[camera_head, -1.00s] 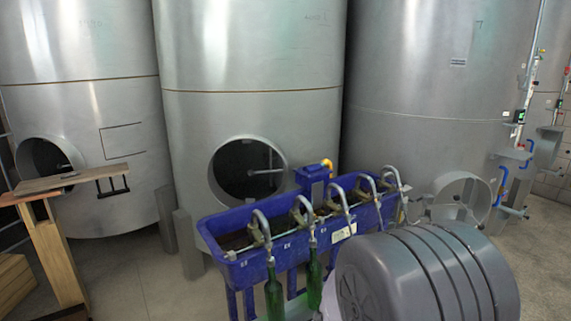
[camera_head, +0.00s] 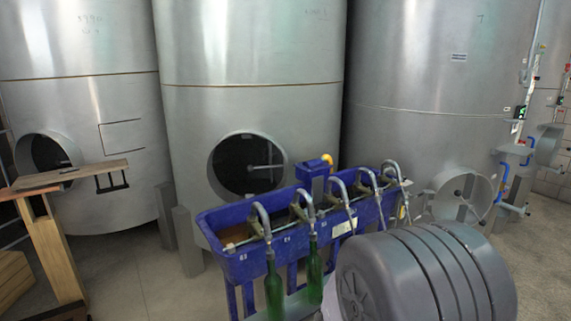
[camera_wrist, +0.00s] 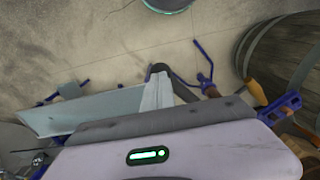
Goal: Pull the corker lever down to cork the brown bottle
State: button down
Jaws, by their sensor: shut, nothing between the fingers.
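In the wrist view my gripper (camera_wrist: 158,72) reaches up from a pale body with a green light. Its dark tips are together, with nothing between them. Just right of the tips stands a thin blue fork-like part (camera_wrist: 205,62) above a small brown piece (camera_wrist: 211,91). I cannot tell whether these are the corker lever and the brown bottle. More blue parts (camera_wrist: 283,106) with a brown piece lie at the right edge. No gap or contact between the tips and these parts can be judged. The head view shows neither my gripper nor a clear corker.
In the head view a blue filler trough (camera_head: 240,262) holds green bottles (camera_head: 274,290) under its spouts. Large steel tanks (camera_head: 250,60) stand behind. A wooden stand (camera_head: 50,245) is at left. The wrist view shows a wooden barrel (camera_wrist: 270,50), a grey panel (camera_wrist: 85,112) and bare floor (camera_wrist: 110,45).

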jog(key=shift+f, duration=0.15)
jog(key=shift+f+b, duration=1)
jog(key=shift+f, duration=0.1)
jog(key=shift+r, duration=0.1)
notch_tip(320, 180, up, 9)
jog(key=p, duration=0.7)
jog(key=shift+r+p, duration=0.15)
jog(key=shift+p, duration=0.15)
